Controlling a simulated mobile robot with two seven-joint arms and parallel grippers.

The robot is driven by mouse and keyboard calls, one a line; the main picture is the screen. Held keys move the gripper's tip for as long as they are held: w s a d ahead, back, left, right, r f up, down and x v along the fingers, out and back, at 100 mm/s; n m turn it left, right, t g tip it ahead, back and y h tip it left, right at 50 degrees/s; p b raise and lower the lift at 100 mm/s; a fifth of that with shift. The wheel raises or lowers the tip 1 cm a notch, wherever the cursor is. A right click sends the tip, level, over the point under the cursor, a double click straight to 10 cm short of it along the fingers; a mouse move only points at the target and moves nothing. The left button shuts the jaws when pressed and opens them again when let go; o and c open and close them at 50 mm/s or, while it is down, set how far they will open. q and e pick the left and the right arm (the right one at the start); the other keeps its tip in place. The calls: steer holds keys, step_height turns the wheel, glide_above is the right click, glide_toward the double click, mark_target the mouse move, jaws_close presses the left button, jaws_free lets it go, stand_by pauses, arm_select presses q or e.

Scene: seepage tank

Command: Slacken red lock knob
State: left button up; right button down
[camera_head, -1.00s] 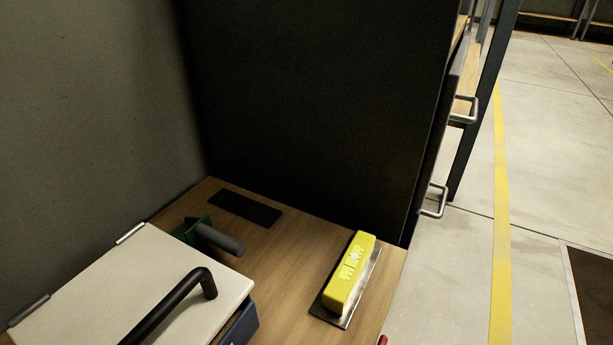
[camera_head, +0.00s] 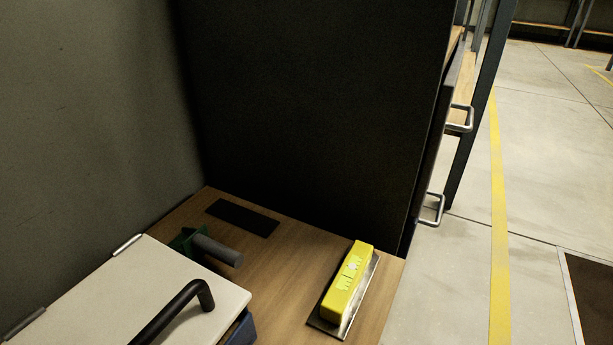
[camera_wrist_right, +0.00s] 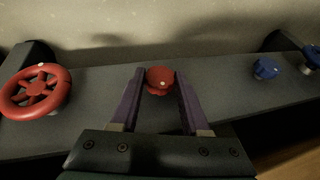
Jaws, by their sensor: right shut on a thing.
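The red lock knob (camera_wrist_right: 159,81) shows in the right wrist view, at the upper middle, on a dark grey panel (camera_wrist_right: 100,88). My right gripper (camera_wrist_right: 160,86) is shut on it, with a purple finger on each side of the knob. The knob's lower part and its stem are hidden from view. The head view shows neither the knob nor my grippers.
In the right wrist view a red handwheel (camera_wrist_right: 36,92) is left of the knob and blue knobs (camera_wrist_right: 266,69) are to the right. In the head view a yellow block (camera_head: 348,282), a green-and-grey tool (camera_head: 215,249) and a white-lidded box (camera_head: 130,290) lie on a wooden top (camera_head: 285,285).

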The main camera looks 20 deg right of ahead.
steer(key=t+h, duration=0.1)
steer(key=n+t+h, duration=0.1)
steer(key=h, duration=0.1)
steer(key=s+t+h, duration=0.1)
steer(key=t+h, duration=0.1)
steer(key=shift+a+f, duration=0.15)
steer(key=shift+a, duration=0.15)
stand_by(0.4)
steer(key=shift+w, duration=0.1)
steer(key=shift+c, duration=1.9)
jaws_free()
steer(key=shift+w, duration=0.1)
